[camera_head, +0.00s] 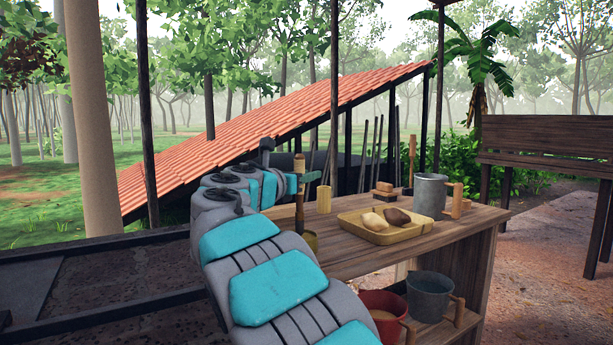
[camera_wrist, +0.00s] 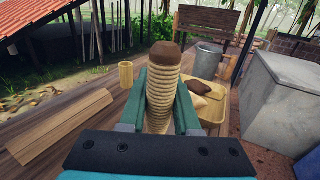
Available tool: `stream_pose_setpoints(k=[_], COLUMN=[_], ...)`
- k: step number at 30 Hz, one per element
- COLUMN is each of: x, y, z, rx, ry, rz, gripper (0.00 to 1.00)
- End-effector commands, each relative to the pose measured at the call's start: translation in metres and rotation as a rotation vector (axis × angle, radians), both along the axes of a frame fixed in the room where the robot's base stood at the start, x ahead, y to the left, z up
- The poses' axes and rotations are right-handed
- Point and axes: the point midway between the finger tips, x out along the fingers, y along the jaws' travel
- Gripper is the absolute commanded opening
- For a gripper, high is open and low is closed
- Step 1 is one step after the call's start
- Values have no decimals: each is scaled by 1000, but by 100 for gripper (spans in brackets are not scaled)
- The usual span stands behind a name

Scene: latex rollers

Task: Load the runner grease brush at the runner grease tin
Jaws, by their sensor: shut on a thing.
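My gripper (camera_head: 301,183) is shut on the upright handle of the runner grease brush (camera_head: 299,212). In the wrist view, the brush handle (camera_wrist: 163,100) is cord-wrapped with a brown end and stands between the green fingers of my gripper (camera_wrist: 162,85). The bristles are hidden in both views.
A yellow cup (camera_head: 324,200) stands farther back on the wooden bench (camera_head: 350,262). A yellow tray (camera_head: 372,236) with two lumps and a grey mug (camera_head: 430,195) are to the right. A red bucket (camera_head: 383,306) and grey pail (camera_head: 429,297) sit on the lower shelf.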

Motion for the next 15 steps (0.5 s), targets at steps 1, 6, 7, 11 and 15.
stream_pose_setpoints(k=[1, 6, 7, 11, 15], x=[0, 0, 0, 0, 0], y=[0, 0, 0, 0, 0], z=[-1, -2, -3, -4, -6], rx=[0, 0, 0, 0, 0], ry=[0, 0, 0, 0, 0], rz=[0, 0, 0, 0, 0], gripper=[0, 0, 0, 0, 0])
